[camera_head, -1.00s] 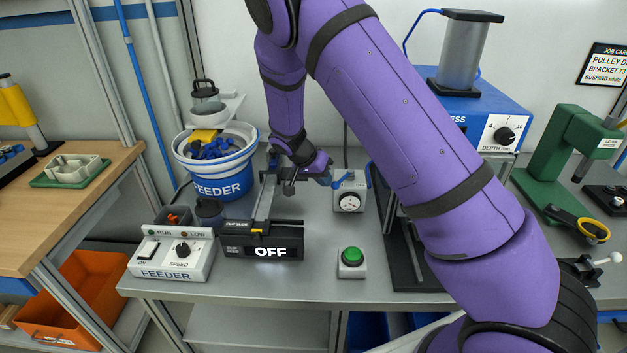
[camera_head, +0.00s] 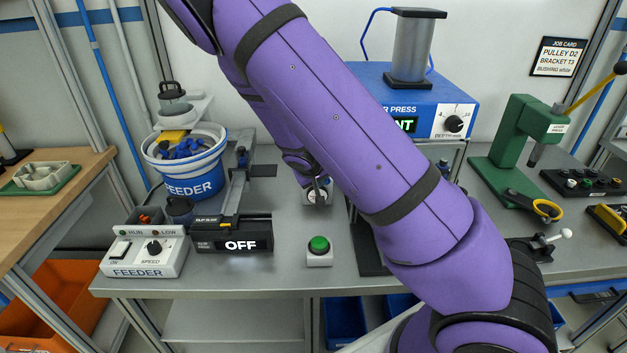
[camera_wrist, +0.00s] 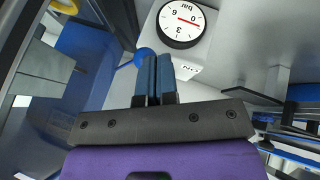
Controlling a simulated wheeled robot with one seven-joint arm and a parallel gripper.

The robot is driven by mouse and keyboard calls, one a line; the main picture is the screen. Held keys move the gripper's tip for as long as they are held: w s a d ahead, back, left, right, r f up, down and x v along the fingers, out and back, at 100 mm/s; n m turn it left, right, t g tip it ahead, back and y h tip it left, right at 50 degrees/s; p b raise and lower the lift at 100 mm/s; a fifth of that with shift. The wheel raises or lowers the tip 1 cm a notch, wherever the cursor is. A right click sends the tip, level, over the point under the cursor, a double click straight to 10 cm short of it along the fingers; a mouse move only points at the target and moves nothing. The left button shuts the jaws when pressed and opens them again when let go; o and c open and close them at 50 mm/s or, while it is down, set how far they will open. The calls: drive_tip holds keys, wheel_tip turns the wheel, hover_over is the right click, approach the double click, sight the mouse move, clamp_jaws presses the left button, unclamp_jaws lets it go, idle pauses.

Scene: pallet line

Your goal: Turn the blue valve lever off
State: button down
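The pressure gauge block (camera_head: 308,196) sits on the grey bench, mostly hidden behind my gripper (camera_head: 319,190). In the wrist view its round white dial (camera_wrist: 181,22) is at the top, with an upside-down "ON" label (camera_wrist: 190,68) below it. The blue valve lever (camera_wrist: 143,56) shows there as a rounded blue part just behind my fingertips, with a thin piece reaching left. My gripper (camera_wrist: 156,70) has its two fingers side by side, seemingly shut with no clear gap. Whether they touch the lever I cannot tell. The lever is hidden in the head view.
A black unit reading "OFF" (camera_head: 234,238) and a feeder control box (camera_head: 145,257) stand left. A green button (camera_head: 318,245) is in front. The blue press (camera_head: 440,105) and green lever press (camera_head: 520,135) stand right. Bare bench lies around the button.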

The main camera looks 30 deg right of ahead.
drive_tip(key=shift+s+d+n+t+y, duration=0.2)
drive_tip(key=shift+d+n, duration=0.25)
drive_tip(key=shift+d, duration=0.15)
drive_tip(key=shift+s+d+n+t+y, duration=0.1)
drive_tip(key=shift+d+n+t+y, duration=0.1)
drive_tip(key=shift+d+n, duration=0.3)
drive_tip(key=shift+s+d+n+t+y, duration=0.2)
drive_tip(key=shift+d+n, duration=0.15)
drive_tip(key=shift+d, duration=0.45)
